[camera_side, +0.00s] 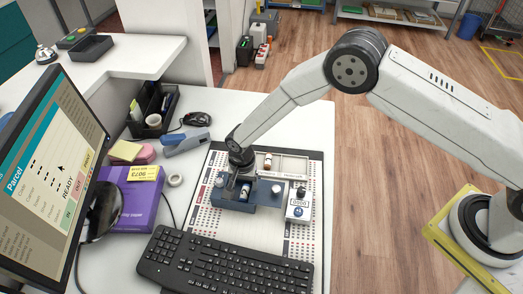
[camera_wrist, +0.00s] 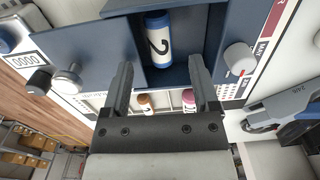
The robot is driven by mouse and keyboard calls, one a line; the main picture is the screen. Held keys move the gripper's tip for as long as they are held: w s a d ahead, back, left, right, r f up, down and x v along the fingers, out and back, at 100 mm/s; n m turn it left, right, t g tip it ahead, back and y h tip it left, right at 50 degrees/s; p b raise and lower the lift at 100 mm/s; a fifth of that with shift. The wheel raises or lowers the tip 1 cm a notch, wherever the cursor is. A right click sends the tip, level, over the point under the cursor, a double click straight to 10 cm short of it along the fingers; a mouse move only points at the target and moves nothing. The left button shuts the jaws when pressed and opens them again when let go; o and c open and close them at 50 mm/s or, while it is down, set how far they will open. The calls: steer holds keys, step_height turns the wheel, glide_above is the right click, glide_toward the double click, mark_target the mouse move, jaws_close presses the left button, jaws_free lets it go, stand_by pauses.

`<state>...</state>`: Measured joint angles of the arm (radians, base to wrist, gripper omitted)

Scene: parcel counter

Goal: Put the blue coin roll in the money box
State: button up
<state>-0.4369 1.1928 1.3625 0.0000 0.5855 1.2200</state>
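The blue coin roll (camera_wrist: 158,42), blue with a white band marked 2, sits in the open compartment of the dark blue money box (camera_wrist: 230,22) in the wrist view. In the side view the roll (camera_side: 245,191) shows in the box (camera_side: 236,208). My gripper (camera_wrist: 161,62) is open and empty. Its fingers are apart, one to each side of the roll's near end in the picture, with gaps to the roll. In the side view my gripper (camera_side: 236,181) is over the left part of the box. The roll's lower side is hidden.
A pale tray (camera_side: 290,165) behind the box holds an orange-banded roll (camera_wrist: 144,103) and a pink roll (camera_wrist: 189,98). A white counter unit (camera_side: 299,207) reading 0000 stands right of the box. A keyboard (camera_side: 215,262) lies in front; a stapler (camera_side: 186,141) lies left.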

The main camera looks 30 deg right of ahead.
steer(key=shift+r, duration=0.15)
step_height(320, 180, up, 8)
steer(key=shift+f, duration=0.2)
stand_by(0.5)
stand_by(0.4)
steer(key=s+d+r+n+t, duration=0.1)
steer(key=s+d+r+n, duration=0.5)
steer(key=d+r, duration=0.65)
steer(key=s+d+r+n+t, duration=0.1)
steer(key=s+d+r+n, duration=0.1)
steer(key=s+d, duration=0.7)
steer(key=s+n, duration=0.1)
steer(key=s, duration=0.3)
steer(key=shift+d+r+t, duration=0.25)
steer(key=shift+r+t, duration=0.05)
